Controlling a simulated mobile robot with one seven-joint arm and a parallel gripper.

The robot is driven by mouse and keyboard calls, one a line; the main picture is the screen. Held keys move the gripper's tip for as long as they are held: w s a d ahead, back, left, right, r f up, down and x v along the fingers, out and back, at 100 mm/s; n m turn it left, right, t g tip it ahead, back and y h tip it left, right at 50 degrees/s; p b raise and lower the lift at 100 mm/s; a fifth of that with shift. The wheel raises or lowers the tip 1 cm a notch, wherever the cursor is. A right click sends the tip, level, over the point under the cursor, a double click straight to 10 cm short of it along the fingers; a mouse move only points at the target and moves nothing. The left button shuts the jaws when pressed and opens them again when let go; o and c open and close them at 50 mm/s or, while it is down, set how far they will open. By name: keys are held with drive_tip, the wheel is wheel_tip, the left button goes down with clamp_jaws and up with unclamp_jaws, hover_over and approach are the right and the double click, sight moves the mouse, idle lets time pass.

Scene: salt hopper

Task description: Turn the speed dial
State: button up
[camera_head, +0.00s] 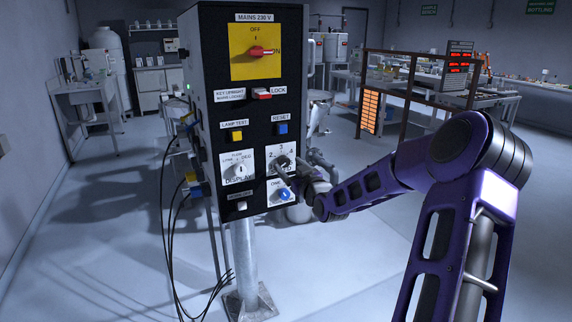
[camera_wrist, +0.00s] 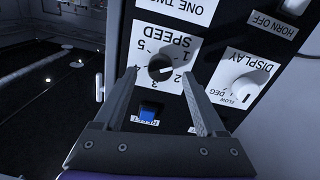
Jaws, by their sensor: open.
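The speed dial (camera_wrist: 160,67) is a dark round knob on a white plate marked SPEED, with numbers around it. It appears upside down in the wrist view. My gripper (camera_wrist: 159,73) is open, with one finger on each side of the dial; I cannot tell whether either finger touches it. In the head view the speed dial's white plate (camera_head: 273,152) is partly covered by my gripper (camera_head: 284,168). Which number the dial points to is not clear.
The black control box (camera_head: 210,60) stands on a metal post (camera_head: 244,255). Close by are the display dial (camera_head: 239,170), blue reset button (camera_head: 282,128), yellow lamp test button (camera_head: 236,135) and a blue knob (camera_head: 284,194). Cables (camera_head: 172,240) hang at its left. Open floor lies in front.

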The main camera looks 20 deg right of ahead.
sight(284, 161)
drive_tip(key=shift+w, duration=1.5)
clamp_jaws()
